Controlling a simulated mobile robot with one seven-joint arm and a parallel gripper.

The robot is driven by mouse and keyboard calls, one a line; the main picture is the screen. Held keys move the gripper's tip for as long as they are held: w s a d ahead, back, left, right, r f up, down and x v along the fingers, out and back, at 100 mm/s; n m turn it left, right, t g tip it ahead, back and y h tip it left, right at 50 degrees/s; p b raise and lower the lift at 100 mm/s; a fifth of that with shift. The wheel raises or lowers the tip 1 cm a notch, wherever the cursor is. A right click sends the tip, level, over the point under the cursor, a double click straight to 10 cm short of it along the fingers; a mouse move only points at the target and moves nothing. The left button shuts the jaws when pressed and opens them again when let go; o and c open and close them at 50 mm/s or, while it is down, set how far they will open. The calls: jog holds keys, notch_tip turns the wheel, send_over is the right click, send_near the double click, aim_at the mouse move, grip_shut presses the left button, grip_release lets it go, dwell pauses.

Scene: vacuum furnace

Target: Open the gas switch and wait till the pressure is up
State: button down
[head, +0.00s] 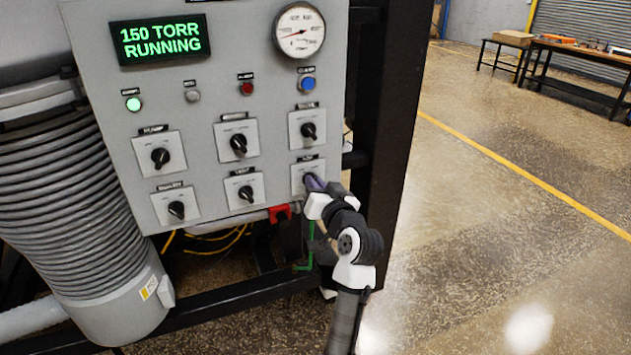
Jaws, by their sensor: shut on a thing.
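A grey control panel (215,95) fills the upper left of the head view. It carries two rows of black rotary switches on light plates. My gripper (314,184) is at the lower right switch (299,171), shut on its knob, which the fingers mostly hide. The label above that switch is too small to read, so I cannot tell its setting. The green display (161,39) reads "150 TORR RUNNING". A round dial gauge (300,31) sits at the panel's top right, with its needle pointing to the lower left.
A green lamp (133,104) is lit on the panel, beside grey, red and blue buttons. A ribbed grey hose (60,185) stands at left. A black frame post (385,130) is just right of the panel. Open floor (500,230) lies to the right.

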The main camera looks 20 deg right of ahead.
jog(key=shift+m, duration=0.8)
jog(key=shift+f+p, duration=0.1)
jog(key=shift+p, duration=0.2)
jog(key=c, duration=1.5)
grip_release()
jog(key=s+b, duration=0.4)
jog(key=s, duration=1)
jog(key=shift+d, duration=0.25)
jog(key=shift+w, duration=0.1)
